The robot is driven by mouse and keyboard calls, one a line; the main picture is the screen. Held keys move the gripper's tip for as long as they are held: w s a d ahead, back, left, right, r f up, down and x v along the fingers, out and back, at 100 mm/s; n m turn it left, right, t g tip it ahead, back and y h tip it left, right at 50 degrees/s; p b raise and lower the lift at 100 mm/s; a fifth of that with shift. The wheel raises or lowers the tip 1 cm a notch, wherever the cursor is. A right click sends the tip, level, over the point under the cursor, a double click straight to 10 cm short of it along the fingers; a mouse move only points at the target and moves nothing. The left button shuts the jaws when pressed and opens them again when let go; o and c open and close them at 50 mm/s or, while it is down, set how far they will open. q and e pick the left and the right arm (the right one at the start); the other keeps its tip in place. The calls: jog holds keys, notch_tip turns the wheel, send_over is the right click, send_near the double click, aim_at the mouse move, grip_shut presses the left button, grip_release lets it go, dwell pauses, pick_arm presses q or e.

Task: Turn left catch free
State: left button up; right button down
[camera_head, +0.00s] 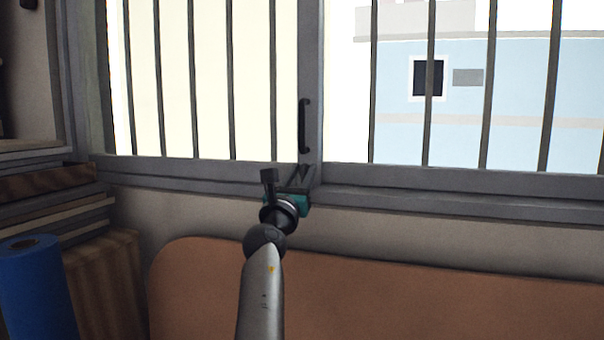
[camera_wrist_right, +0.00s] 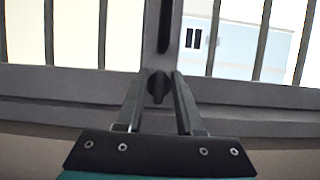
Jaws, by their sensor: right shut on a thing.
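The left catch (camera_wrist_right: 157,86) is a small dark knob on the window's lower grey frame, below the vertical handle. My right gripper (camera_wrist_right: 158,82) is shut on it, one finger on each side, in the right wrist view. In the head view my right gripper (camera_head: 300,176) reaches the sill at the foot of the middle window post. The catch cannot be made out there, as the gripper covers it. My left gripper is in neither view.
A black vertical handle (camera_head: 305,125) stands just above the gripper on the post. Vertical bars stand at the panes. A brown rounded panel (camera_head: 420,295) lies below the sill. A blue roll (camera_head: 38,290) and stacked boards (camera_head: 45,205) are at the left.

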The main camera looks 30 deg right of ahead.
jog(key=shift+f+m+g+b, duration=0.15)
jog(key=shift+m+g+b, duration=0.25)
jog(key=shift+m+b, duration=0.55)
jog(key=m+g+h+b, duration=0.1)
jog(key=m+b, duration=0.1)
jog(key=m, duration=0.1)
jog(key=shift+d+m+g+b, duration=0.1)
jog(key=shift+m+g+b, duration=0.2)
jog(key=shift+g, duration=0.1)
jog(key=shift+s+m+g+h+b, duration=0.1)
jog(key=shift+m+g+h+b, duration=0.35)
jog(key=shift+m, duration=0.8)
jog(key=shift+m+g+b, duration=0.3)
jog(key=shift+m+g, duration=0.35)
jog(key=shift+m, duration=0.55)
jog(key=shift+m+g, duration=0.6)
jog(key=shift+m, duration=0.6)
jog(key=m+g, duration=0.1)
jog(key=m, duration=0.2)
jog(key=shift+y+p, duration=0.25)
jog(key=shift+p, duration=0.1)
jog(key=m+g+p, duration=0.1)
jog(key=m, duration=0.2)
jog(key=m+g+y+p, duration=0.1)
jog(key=m, duration=0.2)
jog(key=shift+s+m+y, duration=0.1)
jog(key=shift+m+y, duration=0.2)
